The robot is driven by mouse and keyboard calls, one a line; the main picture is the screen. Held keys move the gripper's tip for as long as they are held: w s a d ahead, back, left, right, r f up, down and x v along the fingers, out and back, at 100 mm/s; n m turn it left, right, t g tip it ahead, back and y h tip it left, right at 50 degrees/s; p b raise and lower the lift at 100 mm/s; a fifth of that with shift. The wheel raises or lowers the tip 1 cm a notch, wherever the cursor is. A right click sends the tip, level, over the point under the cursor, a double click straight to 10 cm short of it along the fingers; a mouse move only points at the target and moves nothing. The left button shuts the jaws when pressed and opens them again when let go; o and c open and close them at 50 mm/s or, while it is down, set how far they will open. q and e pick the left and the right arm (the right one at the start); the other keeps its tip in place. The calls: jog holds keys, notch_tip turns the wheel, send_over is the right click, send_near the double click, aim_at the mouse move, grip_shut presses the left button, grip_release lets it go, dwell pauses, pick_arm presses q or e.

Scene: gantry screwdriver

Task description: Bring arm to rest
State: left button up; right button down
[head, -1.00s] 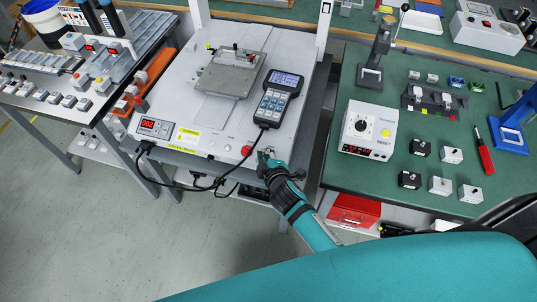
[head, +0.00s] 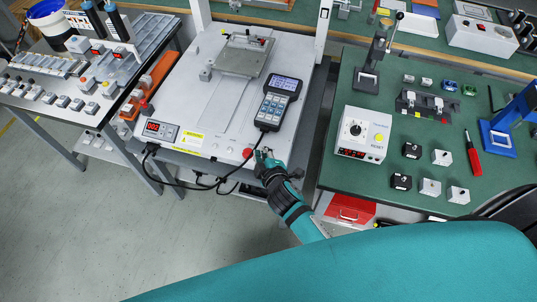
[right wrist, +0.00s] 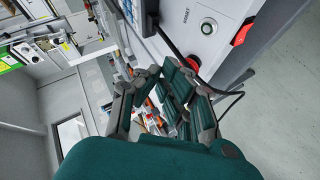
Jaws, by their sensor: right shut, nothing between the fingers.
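My right gripper (head: 263,154) is shut and empty at the front edge of the white gantry machine (head: 185,95), just right of its red button (head: 248,153). I cannot tell whether it touches the machine. In the right wrist view my dark green gripper fingers (right wrist: 155,72) are together, with the red button (right wrist: 193,62) close beyond them. My teal right arm reaches in from the lower right. A grey metal fixture plate (head: 243,60) sits toward the back of the machine. My left gripper is out of view.
A handheld keypad (head: 275,103) lies on the machine, and black cables (head: 200,182) hang at its front. On the right, a green bench (head: 400,115) holds a white control box (head: 363,135) and several small blocks. A red box (head: 345,210) is below. The floor at left is clear.

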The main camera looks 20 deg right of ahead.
jog(key=shift+f, duration=0.1)
dwell(0.4)
jog(key=s+d+f+m+g, duration=0.1)
jog(key=s+f+m+g, duration=0.15)
jog(key=s+f, duration=0.75)
jog(key=s+d+f+m+g, duration=0.15)
jog(key=s+f+g, duration=0.35)
jog(key=f, duration=0.9)
jog(key=s+d+f+m+g, duration=0.1)
jog(key=s+f, duration=0.3)
jog(key=s, duration=0.5)
jog(key=s+d+f+m+g, duration=0.1)
jog(key=s+d+f, duration=0.3)
jog(key=s, duration=0.5)
jog(key=s+d+f+m+g, duration=0.2)
jog(key=s+f+m, duration=0.1)
jog(key=s, duration=0.6)
jog(key=shift+s+d+f, duration=0.15)
jog(key=shift+d+f, duration=0.1)
jog(key=shift+f, duration=0.3)
